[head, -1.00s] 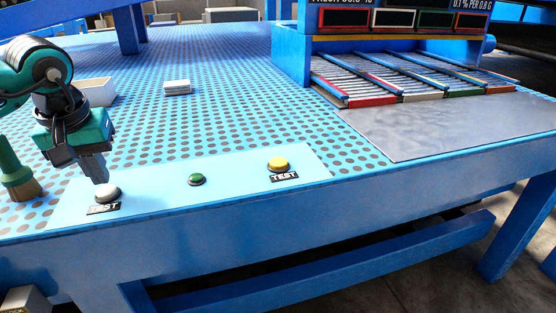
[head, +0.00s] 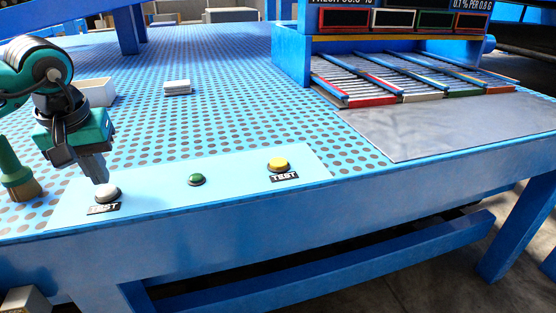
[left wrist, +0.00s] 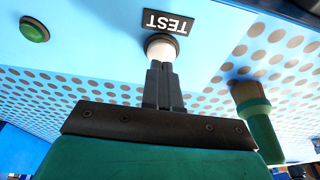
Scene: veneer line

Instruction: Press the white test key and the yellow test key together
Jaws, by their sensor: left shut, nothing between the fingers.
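The white test key (head: 107,192) sits at the left of a light blue panel, with a TEST label in front of it. My left gripper (head: 101,180) is shut and empty, pointing down just above and behind this key. In the left wrist view the fingertips (left wrist: 160,68) line up with the white key (left wrist: 161,44) and overlap its near edge; I cannot tell whether they touch. The yellow test key (head: 278,164) sits at the right of the panel with its own TEST label, and nothing is near it. My right gripper is not in view.
A green button (head: 196,179) lies between the two keys; it also shows in the left wrist view (left wrist: 34,30). A green-handled brush (head: 18,175) stands left of my gripper. A white stack (head: 177,87) and a white bin (head: 97,92) are farther back.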

